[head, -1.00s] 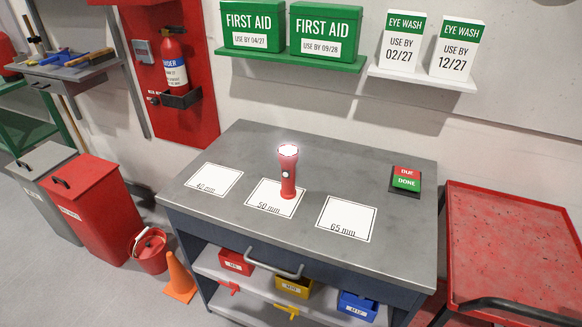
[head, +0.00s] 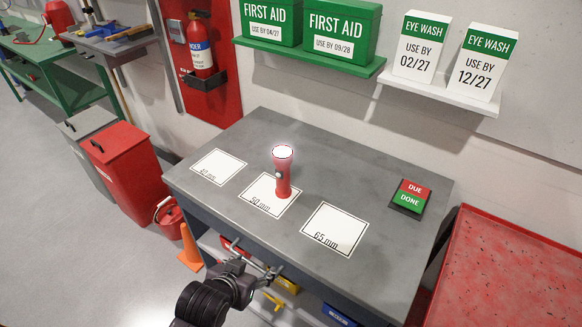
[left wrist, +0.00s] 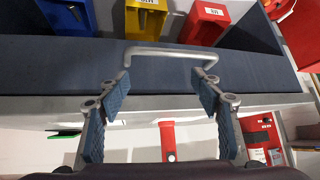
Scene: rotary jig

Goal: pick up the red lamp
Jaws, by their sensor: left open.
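The red lamp (head: 283,173) stands upright on the middle white square, marked 50 mm (head: 259,205), on the grey bench top (head: 330,160). Its lit white end faces up. It also shows in the left wrist view as a red upright shape (left wrist: 168,138) low in the picture, between the fingers. My left gripper (head: 254,262) is at the bench's front edge, nearer to me than the lamp and apart from it. Its fingers are spread and empty, and they also show in the left wrist view (left wrist: 162,92). My right gripper is not in view.
The drawer handle (left wrist: 170,52) shows close by the left fingers in the left wrist view. White squares marked 40 mm (head: 218,167) and 65 mm (head: 334,228) are bare. A red and green DUE/DONE block (head: 410,196) lies at right. Shelves with boxes (head: 480,65) hang behind.

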